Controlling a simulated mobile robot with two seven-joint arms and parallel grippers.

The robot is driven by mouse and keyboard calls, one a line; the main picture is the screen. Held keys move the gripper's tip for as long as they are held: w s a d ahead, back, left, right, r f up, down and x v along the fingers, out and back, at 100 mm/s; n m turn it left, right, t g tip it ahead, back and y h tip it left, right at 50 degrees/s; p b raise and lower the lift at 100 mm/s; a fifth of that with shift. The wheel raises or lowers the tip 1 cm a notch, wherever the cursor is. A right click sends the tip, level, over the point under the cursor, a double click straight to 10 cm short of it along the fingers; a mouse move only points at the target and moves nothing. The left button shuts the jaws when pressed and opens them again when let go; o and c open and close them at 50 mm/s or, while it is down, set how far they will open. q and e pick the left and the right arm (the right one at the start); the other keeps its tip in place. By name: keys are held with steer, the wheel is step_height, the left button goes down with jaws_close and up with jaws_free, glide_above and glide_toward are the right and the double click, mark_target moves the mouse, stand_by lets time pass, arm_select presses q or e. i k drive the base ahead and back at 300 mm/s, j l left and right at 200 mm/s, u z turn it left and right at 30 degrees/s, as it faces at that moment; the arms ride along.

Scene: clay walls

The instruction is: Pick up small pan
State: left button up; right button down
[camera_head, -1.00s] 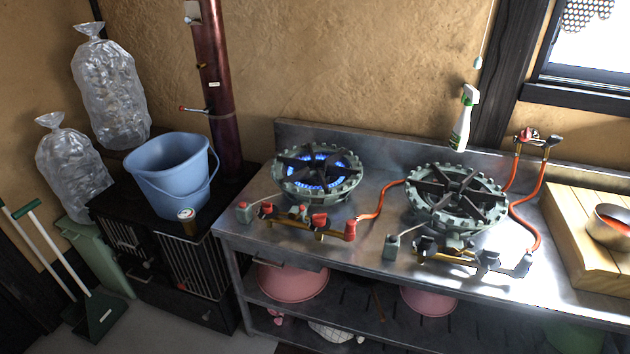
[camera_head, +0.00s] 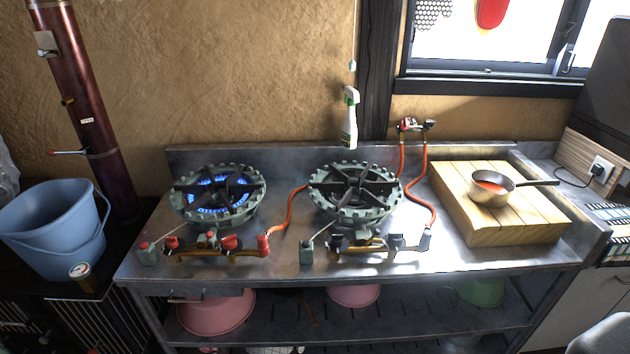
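The small pan (camera_head: 489,195) is a metal saucepan with a dark handle (camera_head: 533,183) pointing right. Something red-orange (camera_head: 490,186) lies inside it. The pan stands upright on a light wooden board (camera_head: 470,235) at the right end of the steel counter. Neither of my grippers can be made out in the head view. A grey rounded shape cuts into the bottom right corner, and I cannot tell what it is.
Two green gas burners stand on the steel counter (camera_head: 240,262); the left burner (camera_head: 220,195) shows blue flames, the right burner (camera_head: 355,192) shows none. Orange hoses (camera_head: 417,200) run between the right burner and the board. A spray bottle (camera_head: 349,118) hangs behind. A blue bucket (camera_head: 50,230) stands left.

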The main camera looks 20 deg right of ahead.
mark_target(483, 197)
steer(key=z, duration=1.75)
steer(key=i+l+u, duration=0.25)
steer(key=i, duration=0.3)
steer(key=i+l+u, duration=0.25)
steer(key=i+l, duration=0.2)
steer(key=i, duration=0.1)
